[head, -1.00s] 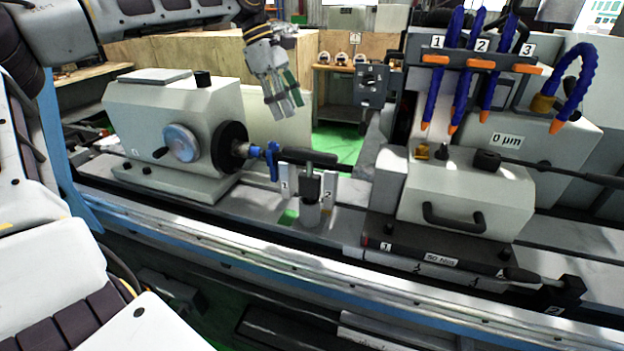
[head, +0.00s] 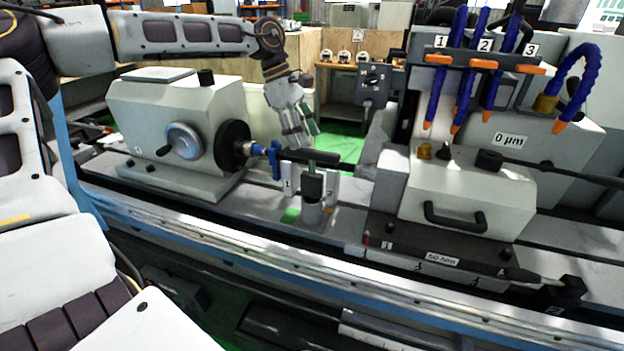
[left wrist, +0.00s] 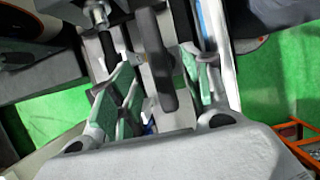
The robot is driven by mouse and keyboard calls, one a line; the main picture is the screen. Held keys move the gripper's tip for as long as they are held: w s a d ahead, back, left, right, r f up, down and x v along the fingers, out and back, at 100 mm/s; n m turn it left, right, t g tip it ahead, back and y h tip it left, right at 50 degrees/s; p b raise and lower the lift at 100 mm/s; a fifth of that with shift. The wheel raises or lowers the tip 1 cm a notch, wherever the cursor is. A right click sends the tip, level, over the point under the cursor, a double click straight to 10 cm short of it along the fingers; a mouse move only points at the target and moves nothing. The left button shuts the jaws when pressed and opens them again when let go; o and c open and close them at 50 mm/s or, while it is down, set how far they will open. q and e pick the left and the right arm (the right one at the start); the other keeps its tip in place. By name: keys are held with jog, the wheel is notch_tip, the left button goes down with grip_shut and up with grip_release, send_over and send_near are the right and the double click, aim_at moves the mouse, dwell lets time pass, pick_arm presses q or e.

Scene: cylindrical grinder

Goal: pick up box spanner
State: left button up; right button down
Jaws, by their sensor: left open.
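The box spanner (head: 312,157) appears to be the tool with a dark horizontal T-handle, standing upright in a metal holder (head: 311,212) on the grinder bed between the headstock and the tailstock. In the left wrist view the dark handle (left wrist: 156,60) lies lengthwise between the fingers. My left gripper (head: 302,140) is open with green-padded fingers, just above and behind the handle. In the left wrist view the left gripper (left wrist: 160,68) has a finger on each side of the handle, and I cannot tell any contact. My right gripper is not in view.
A headstock (head: 180,115) with a chuck and a blue clamp (head: 274,160) stands left of the holder. A light grey block (head: 465,195) with a handle stands to the right, under blue coolant hoses (head: 483,70). The bed's front strip is clear.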

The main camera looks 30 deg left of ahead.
aim_at(311, 150)
pick_arm(q)
jog(key=shift+d+f, duration=0.1)
jog(key=shift+f, duration=0.2)
jog(key=shift+p+x, duration=0.75)
jog(key=shift+x, duration=1.8)
jog(key=shift+w, duration=0.2)
jog(key=shift+c, duration=0.2)
